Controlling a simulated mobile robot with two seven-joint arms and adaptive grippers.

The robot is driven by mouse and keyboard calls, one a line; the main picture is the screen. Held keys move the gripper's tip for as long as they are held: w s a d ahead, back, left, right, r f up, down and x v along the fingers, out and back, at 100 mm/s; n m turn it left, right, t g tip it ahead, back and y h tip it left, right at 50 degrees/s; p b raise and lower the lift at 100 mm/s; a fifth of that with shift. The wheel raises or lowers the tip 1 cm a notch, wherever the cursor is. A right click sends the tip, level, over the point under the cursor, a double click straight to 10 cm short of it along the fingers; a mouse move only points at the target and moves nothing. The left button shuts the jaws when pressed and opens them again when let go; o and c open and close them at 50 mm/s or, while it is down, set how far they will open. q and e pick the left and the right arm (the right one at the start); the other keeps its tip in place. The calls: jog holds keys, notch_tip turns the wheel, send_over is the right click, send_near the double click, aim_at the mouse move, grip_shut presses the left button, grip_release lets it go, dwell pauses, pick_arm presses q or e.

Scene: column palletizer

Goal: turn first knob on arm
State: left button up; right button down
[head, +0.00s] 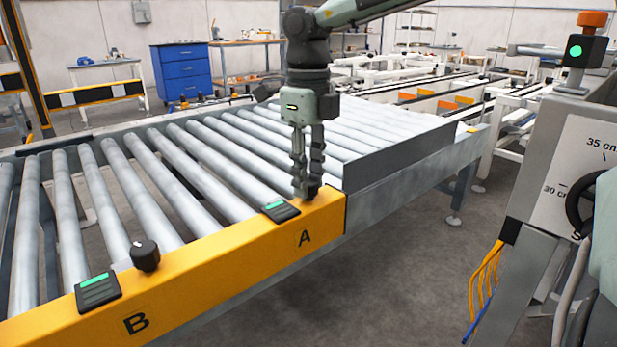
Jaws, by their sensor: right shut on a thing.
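A yellow rail (200,264) runs along the front of the roller conveyor. It carries a dark round knob (145,256) by the letter B, with a white mark on its top. My right gripper (306,187) points straight down onto the rail by the letter A. It is shut on the knob at A, which its fingers mostly hide. My left gripper is not in view.
Small black displays with green screens sit beside the knobs, one by A (281,211) and one by B (97,291). A grey machine with a scale plate (577,170) and a handwheel stands at the right. Grey floor lies between it and the conveyor.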

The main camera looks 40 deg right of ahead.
jog(key=shift+n, duration=0.3)
jog(key=c, duration=1.2)
grip_release()
jog(key=shift+o, duration=0.2)
jog(key=shift+r, duration=0.1)
notch_tip(320, 180, up, 12)
